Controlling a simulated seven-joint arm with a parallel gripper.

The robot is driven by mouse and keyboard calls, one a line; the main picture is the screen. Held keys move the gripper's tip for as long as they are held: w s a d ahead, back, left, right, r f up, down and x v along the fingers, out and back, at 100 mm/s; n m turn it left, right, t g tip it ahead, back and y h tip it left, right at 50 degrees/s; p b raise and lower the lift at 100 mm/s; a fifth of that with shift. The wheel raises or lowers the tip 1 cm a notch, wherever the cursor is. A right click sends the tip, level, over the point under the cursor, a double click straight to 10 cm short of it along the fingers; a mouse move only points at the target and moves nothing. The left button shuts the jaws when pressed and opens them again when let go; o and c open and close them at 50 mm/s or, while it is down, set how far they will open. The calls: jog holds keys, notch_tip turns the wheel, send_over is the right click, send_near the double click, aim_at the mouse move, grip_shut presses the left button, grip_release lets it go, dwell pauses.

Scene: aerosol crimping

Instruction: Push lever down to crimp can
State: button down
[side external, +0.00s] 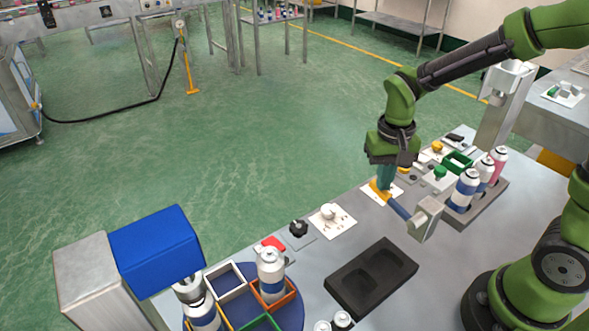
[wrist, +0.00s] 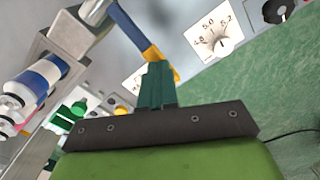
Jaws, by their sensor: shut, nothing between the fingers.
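The lever (side external: 398,210) is a blue bar with a yellow end (side external: 379,191), joined to a grey block (side external: 428,217) on the bench. It slopes up from the block toward my gripper. My gripper (side external: 384,179) points down with its teal fingers shut and empty, right at the yellow end. In the wrist view the fingers (wrist: 157,72) overlap the yellow end (wrist: 158,62); I cannot tell whether they touch it. A white-and-blue can (side external: 270,275) stands in an orange frame on the blue round table at the lower left. Another can (side external: 203,316) stands beneath the blue-topped machine.
A dark tray (side external: 455,217) with several cans stands right of the lever. An empty black two-pocket block (side external: 345,291) lies in front. A dial panel (side external: 333,222), a black knob (side external: 298,228) and a red button (side external: 270,243) line the bench's far edge.

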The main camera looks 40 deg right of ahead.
notch_tip(320, 180, up, 11)
dwell(1.2)
jog(key=shift+w+r, duration=0.1)
jog(key=s+a+r+n+t+y, duration=0.1)
jog(key=s+r+n+t+y, duration=0.1)
jog(key=s+t, duration=0.5)
jog(key=shift+s+a+r, duration=0.35)
jog(key=shift+s+a, duration=0.05)
jog(key=shift+s, duration=0.75)
